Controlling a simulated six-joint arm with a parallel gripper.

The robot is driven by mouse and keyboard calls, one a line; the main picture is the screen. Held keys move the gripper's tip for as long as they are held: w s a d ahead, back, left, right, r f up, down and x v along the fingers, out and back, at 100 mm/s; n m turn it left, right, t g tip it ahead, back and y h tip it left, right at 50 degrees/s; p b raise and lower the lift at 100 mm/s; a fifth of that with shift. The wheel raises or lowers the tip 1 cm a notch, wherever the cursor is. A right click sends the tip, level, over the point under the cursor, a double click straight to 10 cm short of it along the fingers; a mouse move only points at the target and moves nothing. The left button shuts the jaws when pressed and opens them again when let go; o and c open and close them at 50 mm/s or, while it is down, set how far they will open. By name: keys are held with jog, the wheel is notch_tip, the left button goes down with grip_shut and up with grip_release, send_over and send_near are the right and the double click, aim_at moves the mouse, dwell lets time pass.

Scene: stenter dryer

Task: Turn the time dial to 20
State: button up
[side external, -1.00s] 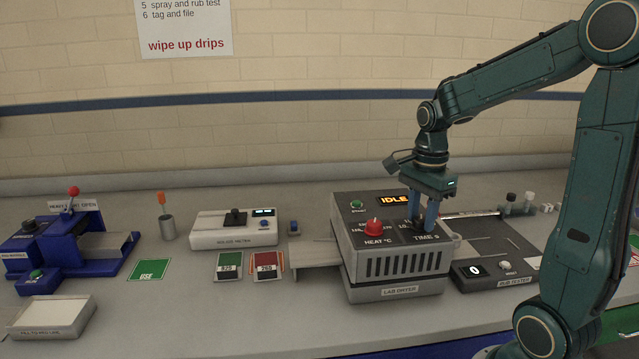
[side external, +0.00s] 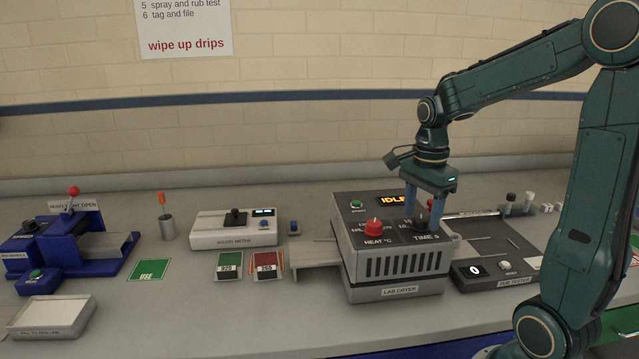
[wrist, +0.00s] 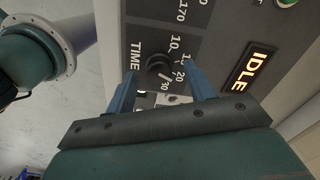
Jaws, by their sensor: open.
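The black time dial (side external: 420,223) sits on the sloped top of the grey lab dryer (side external: 398,292), at the right above the label TIME S. The wrist view shows the dial (wrist: 158,63) with 10, 20 and 30 printed around it; its exact setting cannot be told. My gripper (side external: 422,220) points down over the dial with its two blue fingers apart. In the wrist view my gripper (wrist: 160,72) has one finger on each side of the dial, with gaps visible. The display (side external: 394,200) reads IDLE.
The red heat dial (side external: 374,227) is just left of the time dial, with a green button (side external: 356,204) behind it. The rub tester (side external: 496,271) stands close on the right. A white meter (side external: 235,229) stands to the left.

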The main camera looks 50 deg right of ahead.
aim_at(420, 223)
notch_tip(420, 223, up, 13)
dwell(0.6)
jog(key=shift+a, duration=0.1)
jog(key=s+a+f+n+t, duration=0.2)
jog(key=a+n, duration=0.5)
jog(key=n, duration=0.4)
jog(key=s+a+f+n+t, duration=0.3)
jog(key=s+a+f+n, duration=0.2)
jog(key=a+n, duration=0.3)
jog(key=s+n, duration=0.1)
jog(key=n, duration=0.2)
jog(key=shift+s+a+n+t, duration=0.2)
jog(key=shift+a+n+t, duration=0.1)
